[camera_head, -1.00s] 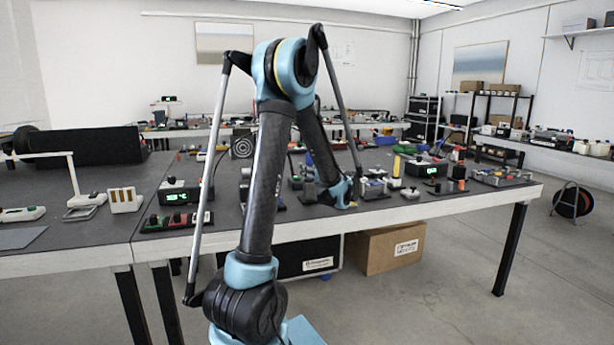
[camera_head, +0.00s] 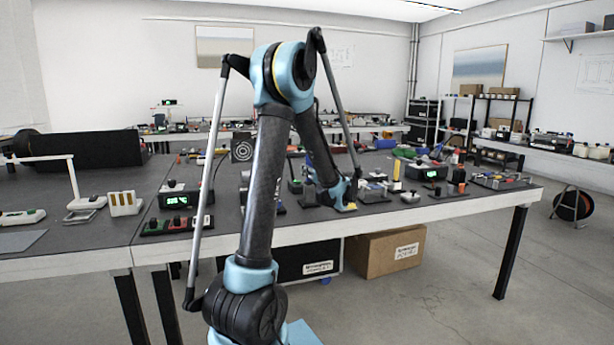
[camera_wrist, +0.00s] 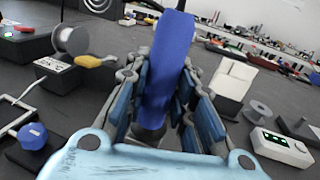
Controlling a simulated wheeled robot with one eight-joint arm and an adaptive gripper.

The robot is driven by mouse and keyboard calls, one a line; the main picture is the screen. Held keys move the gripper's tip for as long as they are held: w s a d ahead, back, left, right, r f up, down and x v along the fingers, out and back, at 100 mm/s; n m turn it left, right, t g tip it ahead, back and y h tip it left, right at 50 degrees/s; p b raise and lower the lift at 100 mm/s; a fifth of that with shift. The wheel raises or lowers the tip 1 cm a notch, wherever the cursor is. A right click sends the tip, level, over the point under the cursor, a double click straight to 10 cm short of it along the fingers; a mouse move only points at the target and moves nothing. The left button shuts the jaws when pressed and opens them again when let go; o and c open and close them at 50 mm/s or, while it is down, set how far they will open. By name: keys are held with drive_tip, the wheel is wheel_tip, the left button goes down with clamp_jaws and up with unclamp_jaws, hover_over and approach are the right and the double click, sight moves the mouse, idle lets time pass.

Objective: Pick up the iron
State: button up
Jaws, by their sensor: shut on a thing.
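My gripper (camera_wrist: 165,112) is shut on a long blue object (camera_wrist: 170,55) in the wrist view. The object stands upright between the dark blue-padded fingers, and its top rises above them. It looks like the handle of the iron, but its lower end is hidden by the fingers and my wrist. In the head view my gripper (camera_head: 344,198) is low over the front part of the grey workbench (camera_head: 450,207). The iron cannot be made out there.
In the wrist view a white block (camera_wrist: 232,82) stands close right of the fingers, with a grey spool (camera_wrist: 257,111) and a white device (camera_wrist: 284,146) further right. A spool on a stand (camera_wrist: 71,40) and a blue knob (camera_wrist: 33,135) are on the left.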

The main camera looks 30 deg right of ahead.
wheel_tip(320, 180, up, 9)
drive_tip(key=shift+r, duration=0.2)
idle(0.3)
idle(0.5)
